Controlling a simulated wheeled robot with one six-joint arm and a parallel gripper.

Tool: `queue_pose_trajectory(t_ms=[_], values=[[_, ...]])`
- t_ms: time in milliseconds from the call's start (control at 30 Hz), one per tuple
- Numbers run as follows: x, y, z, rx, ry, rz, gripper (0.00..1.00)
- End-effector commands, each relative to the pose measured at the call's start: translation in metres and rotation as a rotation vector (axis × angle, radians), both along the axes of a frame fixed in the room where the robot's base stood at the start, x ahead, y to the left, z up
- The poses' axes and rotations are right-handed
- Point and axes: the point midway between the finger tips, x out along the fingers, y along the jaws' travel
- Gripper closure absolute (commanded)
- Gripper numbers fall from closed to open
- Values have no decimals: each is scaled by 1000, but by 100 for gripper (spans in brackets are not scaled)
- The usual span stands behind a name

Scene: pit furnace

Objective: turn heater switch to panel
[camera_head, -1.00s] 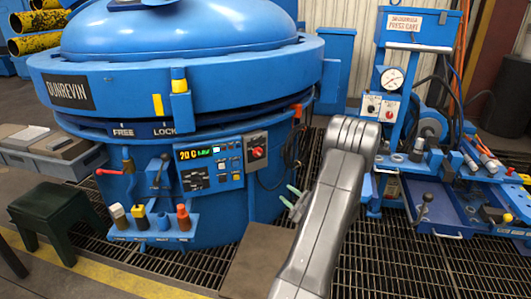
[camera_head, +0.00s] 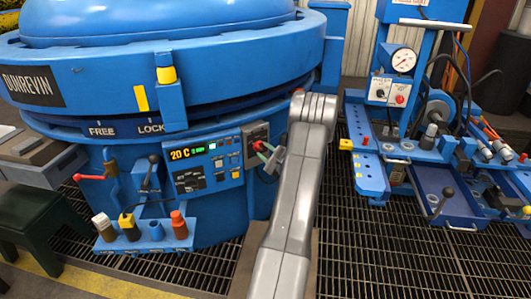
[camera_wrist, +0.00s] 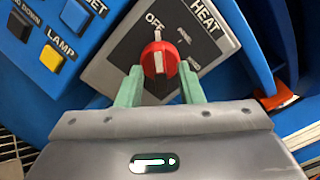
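The heater switch is a red knob (camera_wrist: 160,62) with a white pointer stripe, on a grey plate (camera_wrist: 112,62) marked HEAT. In the wrist view the stripe points up toward the OFF label. The PANEL label is up and to the right of the knob, and another label below it is partly hidden. My gripper (camera_wrist: 159,76) has its two green fingers apart, one on each side of the knob's lower part. I cannot tell whether they touch it. In the head view my gripper (camera_head: 264,152) is at the switch plate (camera_head: 255,133), partly covering it.
The furnace control panel (camera_head: 200,163) with a 20 C display is left of the switch. A tool rack (camera_head: 150,236) with several coloured-top items sticks out below. A blue press bench (camera_head: 410,165) stands at the right. Grating floor lies between.

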Motion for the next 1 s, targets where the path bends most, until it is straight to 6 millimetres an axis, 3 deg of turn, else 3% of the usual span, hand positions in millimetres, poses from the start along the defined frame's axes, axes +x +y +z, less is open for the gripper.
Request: queue_pose_trajectory(t_ms=[233, 400, 767, 1000], values=[[0, 0, 0, 0, 0, 0, 68], [0, 0, 0, 0, 0, 0, 100], [0, 0, -1, 27, 19, 1, 100], [0, 1, -2, 134, 95, 1, 100]])
